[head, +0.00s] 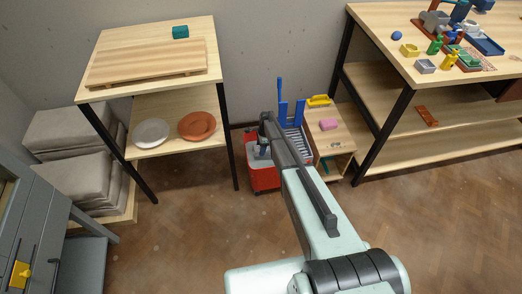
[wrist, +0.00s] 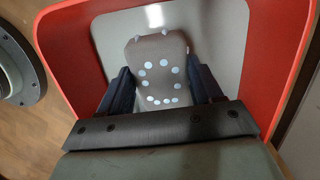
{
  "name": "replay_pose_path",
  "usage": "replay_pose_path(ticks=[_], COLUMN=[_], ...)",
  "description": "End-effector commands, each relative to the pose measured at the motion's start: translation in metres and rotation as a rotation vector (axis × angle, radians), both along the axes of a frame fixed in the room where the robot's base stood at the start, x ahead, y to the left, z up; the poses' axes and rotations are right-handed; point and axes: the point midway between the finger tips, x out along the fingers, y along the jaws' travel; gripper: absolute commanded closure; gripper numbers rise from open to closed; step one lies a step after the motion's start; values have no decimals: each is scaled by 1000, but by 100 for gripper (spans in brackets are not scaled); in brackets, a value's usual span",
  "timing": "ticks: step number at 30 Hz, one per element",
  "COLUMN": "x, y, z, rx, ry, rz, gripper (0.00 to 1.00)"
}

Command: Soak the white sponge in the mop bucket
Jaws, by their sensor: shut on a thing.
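The red mop bucket (head: 262,180) stands on the floor between the two tables. In the wrist view its red rim (wrist: 70,60) surrounds a pale grey inside (wrist: 210,40). My gripper (wrist: 161,90) points down into the bucket opening, its dark fingers on either side of a greyish block with light blue dots. This block (wrist: 157,60) seems to be the white sponge, looking grey here, and is held between the fingers. Its lower end is hidden by the gripper. In the head view my gripper (head: 263,146) is over the bucket, and the sponge cannot be made out there.
A blue-handled wringer part (head: 283,112) rises at the bucket's right. A low wooden stand (head: 333,145) beside it carries a pink block (head: 328,125) and a yellow brush-like thing (head: 318,100). A table with plates (head: 197,126) is at left. Floor in front is clear.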

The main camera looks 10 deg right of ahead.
Motion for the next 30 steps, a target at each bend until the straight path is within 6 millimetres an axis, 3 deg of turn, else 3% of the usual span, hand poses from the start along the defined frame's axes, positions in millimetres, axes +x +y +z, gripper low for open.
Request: replay_pose_path(ticks=[30], x=[0], y=[0], z=[83], rx=[0], ry=[-1], rz=[1], gripper=[60])
